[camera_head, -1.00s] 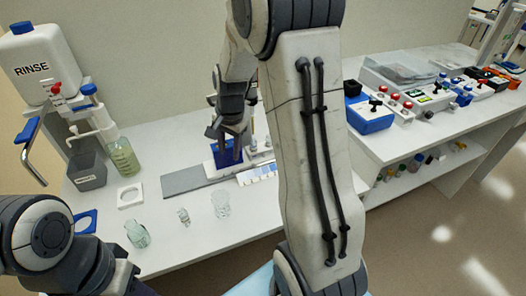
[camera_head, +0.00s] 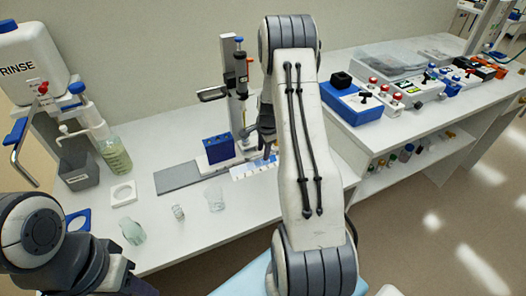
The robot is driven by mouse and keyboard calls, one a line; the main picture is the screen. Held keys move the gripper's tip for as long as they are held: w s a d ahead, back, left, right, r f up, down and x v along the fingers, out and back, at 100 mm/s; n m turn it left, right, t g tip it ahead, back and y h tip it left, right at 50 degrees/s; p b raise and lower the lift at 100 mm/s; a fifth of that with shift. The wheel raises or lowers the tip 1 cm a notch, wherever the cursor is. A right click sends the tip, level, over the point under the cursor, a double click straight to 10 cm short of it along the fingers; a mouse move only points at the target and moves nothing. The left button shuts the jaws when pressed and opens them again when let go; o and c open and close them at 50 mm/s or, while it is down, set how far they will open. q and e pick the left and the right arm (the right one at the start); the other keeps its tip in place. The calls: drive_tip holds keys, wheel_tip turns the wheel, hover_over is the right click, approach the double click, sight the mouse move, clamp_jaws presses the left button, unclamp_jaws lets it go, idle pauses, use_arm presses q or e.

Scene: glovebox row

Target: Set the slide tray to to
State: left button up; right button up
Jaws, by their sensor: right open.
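A low slide assembly stands on the white bench. A blue block (camera_head: 219,148) sits upright on its white base, and a flat grey plate (camera_head: 178,178) extends to the left. A white strip with pale blue marks (camera_head: 245,172) runs along its front. My right gripper (camera_head: 266,153) is open at the right end of the assembly, to the right of the blue block and apart from it. My forearm hides the assembly's far right end, and I cannot tell whether the fingers touch anything. My left arm shows at lower left, but its gripper is out of view.
A stand with a pipette (camera_head: 241,75) rises behind the blue block. Small glass vessels (camera_head: 216,199) stand in front. A rinse bottle (camera_head: 28,62), grey bin (camera_head: 78,170) and green-liquid bottle (camera_head: 115,155) stand left. A blue control box (camera_head: 352,104) is at right.

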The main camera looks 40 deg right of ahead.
drive_tip(key=shift+w+f, duration=0.1)
drive_tip(key=shift+f, duration=0.35)
drive_tip(key=shift+c, duration=0.3)
clamp_jaws()
idle(0.9)
